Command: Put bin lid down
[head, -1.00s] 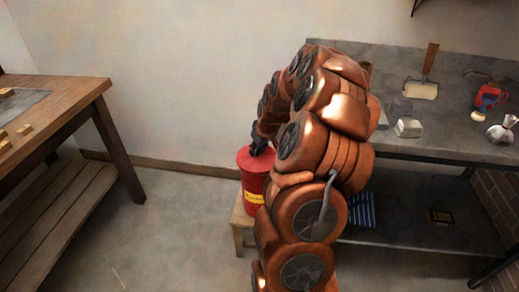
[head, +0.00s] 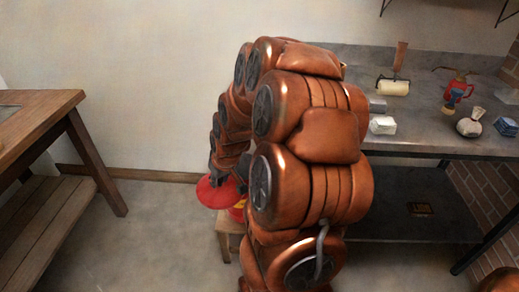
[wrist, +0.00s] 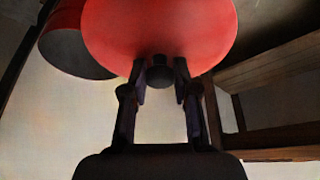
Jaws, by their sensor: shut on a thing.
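A red bin lid (head: 213,193) with a dark knob (wrist: 159,71) hangs to the left of the red bin (head: 238,211). In the wrist view the lid (wrist: 160,28) is a broad red disc at the top. My gripper (wrist: 160,78) is shut on the knob, one finger on each side. The bin stands on a small wooden stool (head: 228,227), mostly hidden behind my arm. In the wrist view the bin (wrist: 65,17) shows at the upper left with a dark open end, apart from the lid.
A wooden table (head: 40,125) with a lower shelf stands on the left. A grey workbench (head: 430,125) on the right holds several tools and small objects. The floor (head: 130,240) between the wooden table and the stool is clear.

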